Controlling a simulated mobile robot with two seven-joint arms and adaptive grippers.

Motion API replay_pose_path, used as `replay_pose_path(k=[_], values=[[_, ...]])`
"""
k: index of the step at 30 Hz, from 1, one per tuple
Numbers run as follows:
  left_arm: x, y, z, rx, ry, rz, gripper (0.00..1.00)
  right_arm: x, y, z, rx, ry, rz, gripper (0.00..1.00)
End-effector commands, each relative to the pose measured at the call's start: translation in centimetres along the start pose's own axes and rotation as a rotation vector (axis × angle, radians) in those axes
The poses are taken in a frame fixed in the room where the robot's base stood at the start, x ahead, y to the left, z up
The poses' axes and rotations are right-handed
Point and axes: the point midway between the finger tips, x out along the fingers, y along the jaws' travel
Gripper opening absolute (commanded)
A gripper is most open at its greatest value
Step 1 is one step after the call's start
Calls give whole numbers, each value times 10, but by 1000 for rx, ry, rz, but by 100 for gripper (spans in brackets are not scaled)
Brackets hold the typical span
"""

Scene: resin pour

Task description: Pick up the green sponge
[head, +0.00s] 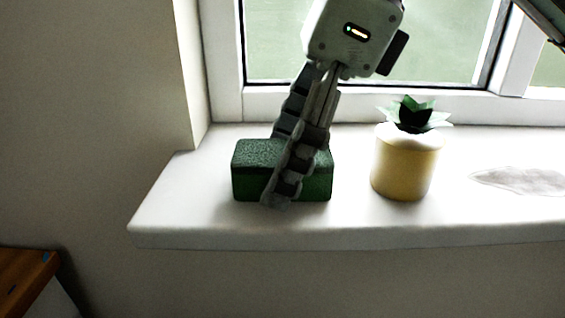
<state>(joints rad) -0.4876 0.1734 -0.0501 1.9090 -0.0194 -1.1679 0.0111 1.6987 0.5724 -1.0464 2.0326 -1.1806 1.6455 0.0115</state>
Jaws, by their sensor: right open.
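The green sponge (250,178) is a dark green block lying on the white windowsill, left of the middle in the head view. My right gripper (279,168) comes down over it from above. One finger passes in front of the sponge's near face and hides part of it. The other finger reaches down behind the sponge, its tip hidden. The jaws are open and straddle the sponge. I cannot tell whether either finger touches it. My left gripper is not in view.
A yellow pot (404,165) with a green succulent (413,115) stands on the windowsill (185,215) to the right of the sponge. A grey, flat patch (520,181) lies farther right. The window frame rises behind. A brown wooden surface (22,275) shows at lower left.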

Motion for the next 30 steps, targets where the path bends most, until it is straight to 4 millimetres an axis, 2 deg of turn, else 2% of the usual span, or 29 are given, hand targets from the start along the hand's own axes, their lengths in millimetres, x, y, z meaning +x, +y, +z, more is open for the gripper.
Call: replay_pose_path(k=[6, 30], values=[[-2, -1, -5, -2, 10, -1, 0, 0, 0, 0, 0, 0, 0, 74], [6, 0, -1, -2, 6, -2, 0, 4, 0, -2, 1, -1, 0, 74]])
